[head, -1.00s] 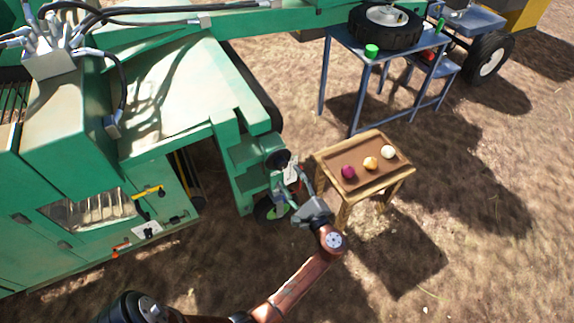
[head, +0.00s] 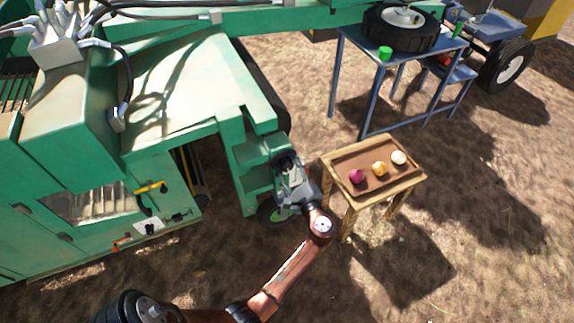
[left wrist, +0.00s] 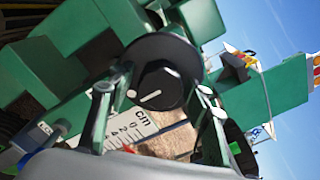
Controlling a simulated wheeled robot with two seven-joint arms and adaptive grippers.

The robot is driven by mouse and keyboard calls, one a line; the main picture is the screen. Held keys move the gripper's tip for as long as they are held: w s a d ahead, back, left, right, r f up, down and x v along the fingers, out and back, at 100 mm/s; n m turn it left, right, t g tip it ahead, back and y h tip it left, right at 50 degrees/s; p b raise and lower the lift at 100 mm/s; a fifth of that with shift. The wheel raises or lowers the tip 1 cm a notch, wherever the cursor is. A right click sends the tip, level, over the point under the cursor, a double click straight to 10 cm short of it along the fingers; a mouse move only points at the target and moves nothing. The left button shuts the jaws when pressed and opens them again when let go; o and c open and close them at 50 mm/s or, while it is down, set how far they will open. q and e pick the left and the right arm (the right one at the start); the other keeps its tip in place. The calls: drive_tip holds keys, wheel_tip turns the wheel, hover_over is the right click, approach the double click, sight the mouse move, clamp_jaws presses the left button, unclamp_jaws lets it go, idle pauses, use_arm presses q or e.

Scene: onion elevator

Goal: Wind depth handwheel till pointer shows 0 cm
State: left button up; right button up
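The depth handwheel is a round black knob with a white mark (left wrist: 160,72), at the centre of the left wrist view. Below it is a white scale (left wrist: 138,122) marked cm, 0, 2, 4. A small red pointer (left wrist: 129,149) shows at the scale's lower edge, partly hidden; I cannot read its exact value. My left gripper (left wrist: 157,95) is open, one finger on each side of the handwheel; contact is unclear. In the head view my left gripper (head: 287,170) is at the green machine's corner and covers most of the handwheel. My right gripper is not in view.
The green machine (head: 180,90) fills the left. A wooden table (head: 398,186) with a tray of onions (head: 379,169) stands close right of my left gripper. A blue-grey metal table (head: 352,50) with a tyre (head: 400,30) stands behind. Open soil lies at lower right.

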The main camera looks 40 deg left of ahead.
use_arm(q)
drive_tip(key=c, duration=0.9)
drive_tip(key=shift+c, duration=0.2)
drive_tip(key=shift+n, duration=0.4)
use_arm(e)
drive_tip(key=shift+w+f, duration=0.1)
